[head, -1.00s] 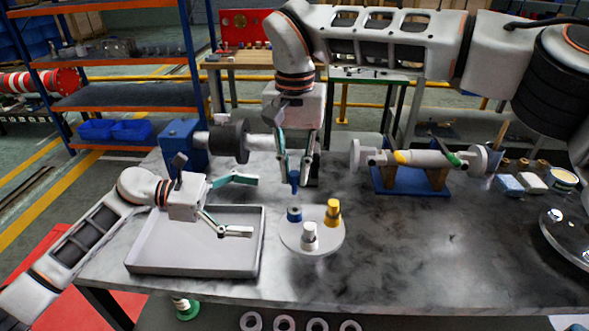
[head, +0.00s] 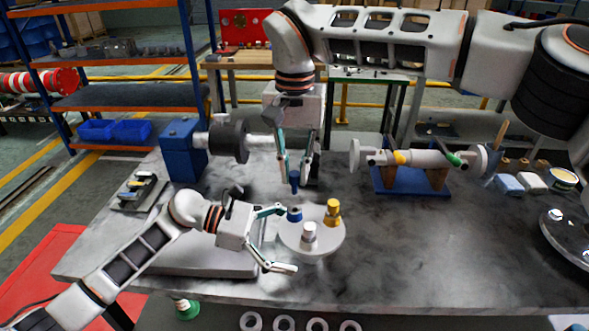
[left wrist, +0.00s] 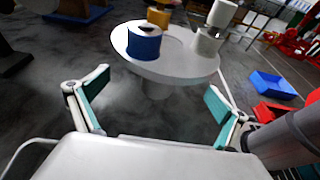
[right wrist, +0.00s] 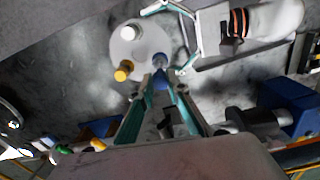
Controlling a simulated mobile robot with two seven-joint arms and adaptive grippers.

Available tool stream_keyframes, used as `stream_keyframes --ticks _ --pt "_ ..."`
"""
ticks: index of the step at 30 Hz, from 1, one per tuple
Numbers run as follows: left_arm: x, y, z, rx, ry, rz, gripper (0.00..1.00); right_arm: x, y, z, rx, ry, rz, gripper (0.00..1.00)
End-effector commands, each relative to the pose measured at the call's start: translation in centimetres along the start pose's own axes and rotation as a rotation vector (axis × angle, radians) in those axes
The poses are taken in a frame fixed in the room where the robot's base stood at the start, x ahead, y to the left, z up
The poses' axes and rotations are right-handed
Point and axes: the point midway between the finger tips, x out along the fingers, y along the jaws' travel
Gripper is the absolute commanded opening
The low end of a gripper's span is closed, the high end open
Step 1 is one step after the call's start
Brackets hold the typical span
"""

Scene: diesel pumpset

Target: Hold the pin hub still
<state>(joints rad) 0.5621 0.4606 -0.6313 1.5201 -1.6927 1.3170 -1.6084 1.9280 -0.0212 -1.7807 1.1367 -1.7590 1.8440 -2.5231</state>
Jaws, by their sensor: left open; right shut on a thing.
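The pin hub (head: 328,241), a round pale disc, stands on the table and carries a blue sleeve (head: 295,215), a yellow one (head: 332,212) and a white one (head: 309,233). In the left wrist view the disc (left wrist: 172,66) sits on a narrower stem, ahead of my fingers. My left gripper (head: 288,240) is open at the hub's left side, a finger towards each edge; contact cannot be told. My right gripper (head: 294,181) points down, shut on a small blue piece (right wrist: 161,80), just above the hub's blue sleeve (right wrist: 160,61).
A grey tray (head: 190,272) lies left of the hub, partly under my left arm. Behind are a blue block with a shaft (head: 183,150) and a shaft on a blue stand (head: 412,182). Small blocks and a tin lie at the right.

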Motion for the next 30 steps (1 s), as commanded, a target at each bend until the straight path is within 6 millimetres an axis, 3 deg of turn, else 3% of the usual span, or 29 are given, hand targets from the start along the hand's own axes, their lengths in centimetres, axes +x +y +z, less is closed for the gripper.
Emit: stream_keyframes --ticks 9,20,28,29,30 --pt "2.6 0.0 0.1 0.000 0.000 -0.001 1.00 0.0 0.0 0.0 0.000 0.000 0.000 0.00" --pt "2.9 0.0 0.1 0.000 0.000 0.000 1.00 0.0 0.0 0.0 0.000 0.000 0.000 0.00" --pt "2.9 0.0 0.1 0.000 0.000 0.000 0.30 0.0 0.0 0.0 0.000 0.000 0.000 0.00" --pt "2.9 0.0 0.1 0.000 0.000 0.000 0.23 0.0 0.0 0.0 0.000 0.000 0.000 0.00" --pt "2.9 0.0 0.1 0.000 0.000 0.000 0.23 0.0 0.0 0.0 0.000 0.000 0.000 0.00"
